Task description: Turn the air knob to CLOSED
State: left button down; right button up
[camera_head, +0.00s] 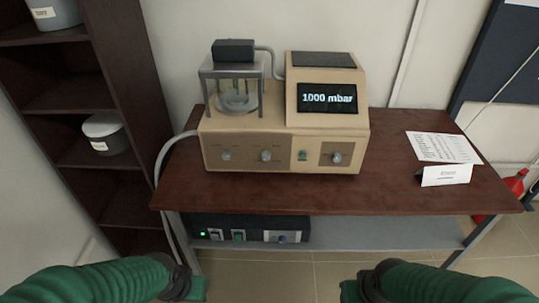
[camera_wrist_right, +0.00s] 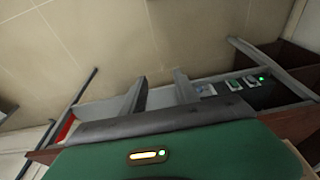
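A beige device (camera_head: 285,115) stands on the brown table, its display reading "1000 mbar". Its front panel has a left knob (camera_head: 227,155), a middle knob (camera_head: 266,155), a green switch (camera_head: 303,155) and a right knob (camera_head: 336,158). Their labels are too small to read, so I cannot tell which is the air knob or its setting. My right gripper (camera_wrist_right: 160,82) is open and empty in the right wrist view, apart from the device. My left arm (camera_head: 110,278) enters at the bottom left of the head view; its gripper fingers are out of view.
A glass chamber (camera_head: 236,92) with a hose sits on the device's left. A black unit (camera_head: 250,230) with switches stands on the lower shelf. Papers (camera_head: 442,147) and a folded card (camera_head: 445,176) lie at the table's right. A dark bookcase (camera_head: 125,90) stands left.

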aim_at(227, 154)
jog(key=i+u, duration=0.15)
jog(key=u, duration=0.25)
jog(key=i+l+u, duration=0.1)
jog(key=u, duration=0.25)
jog(key=i+l+u, duration=0.1)
jog(key=l+u, duration=0.15)
jog(key=u, duration=0.15)
